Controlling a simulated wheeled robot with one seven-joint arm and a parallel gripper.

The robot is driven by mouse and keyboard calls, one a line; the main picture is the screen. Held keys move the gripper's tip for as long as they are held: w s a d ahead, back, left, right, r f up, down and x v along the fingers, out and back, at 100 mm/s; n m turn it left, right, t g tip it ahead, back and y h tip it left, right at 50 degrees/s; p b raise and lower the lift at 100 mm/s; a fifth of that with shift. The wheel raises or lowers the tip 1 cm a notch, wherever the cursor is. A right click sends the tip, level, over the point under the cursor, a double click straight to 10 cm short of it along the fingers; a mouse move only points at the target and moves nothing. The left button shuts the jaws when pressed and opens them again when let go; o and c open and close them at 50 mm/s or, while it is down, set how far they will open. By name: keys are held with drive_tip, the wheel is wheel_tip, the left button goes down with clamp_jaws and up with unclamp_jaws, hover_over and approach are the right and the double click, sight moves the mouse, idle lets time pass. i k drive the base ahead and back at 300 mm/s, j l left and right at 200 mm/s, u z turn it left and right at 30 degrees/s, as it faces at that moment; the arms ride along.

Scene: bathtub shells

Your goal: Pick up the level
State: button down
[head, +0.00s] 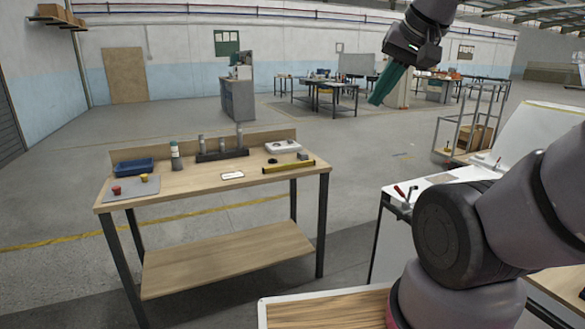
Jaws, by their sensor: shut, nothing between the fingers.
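The level (274,169) is a long yellow bar with dark ends, lying flat near the right front edge of the wooden workbench (200,190). My gripper (377,98), with green fingers, is raised in the upper right of the head view, pointing down and a little left. It is shut and empty. In the picture it is above and to the right of the level, well apart from it and touching nothing. The level is in plain view; a small grey block (303,155) sits just behind its right end.
The bench also holds a blue tray (135,167), a grey mat (130,188) with small red and yellow pieces, a bottle (176,157), a dark holder (222,155), a white label (232,175) and a white box (283,147). A white worktop (440,182) stands at right.

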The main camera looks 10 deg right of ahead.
sight(308, 163)
drive_tip(key=i+j, duration=0.1)
drive_tip(key=i, duration=1.4)
drive_tip(key=i+j+z, duration=0.1)
drive_tip(key=i, duration=0.7)
